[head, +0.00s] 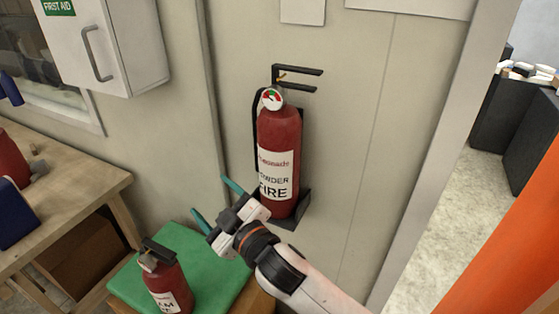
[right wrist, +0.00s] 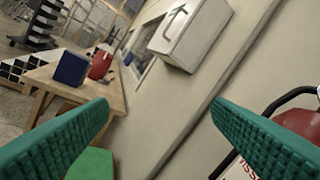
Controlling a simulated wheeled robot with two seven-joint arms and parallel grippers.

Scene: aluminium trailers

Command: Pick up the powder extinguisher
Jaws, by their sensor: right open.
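The powder extinguisher (head: 279,150) is a red cylinder with a white label, a round gauge and a black handle. It stands upright in a black wall bracket (head: 290,222) in the head view. Part of it shows at the right edge of the right wrist view (right wrist: 302,124). My right gripper (head: 215,200) is open and empty, with teal fingers apart, in front of and to the lower left of the extinguisher. In the right wrist view the extinguisher lies outside the fingers, behind the right one. My left gripper is not in view.
A smaller red extinguisher (head: 165,282) stands on a green surface (head: 215,262) below my right gripper. A wooden workbench (head: 60,190) is at the left. A white first aid cabinet (head: 105,45) hangs on the wall. An orange panel (head: 515,250) and a doorway are at the right.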

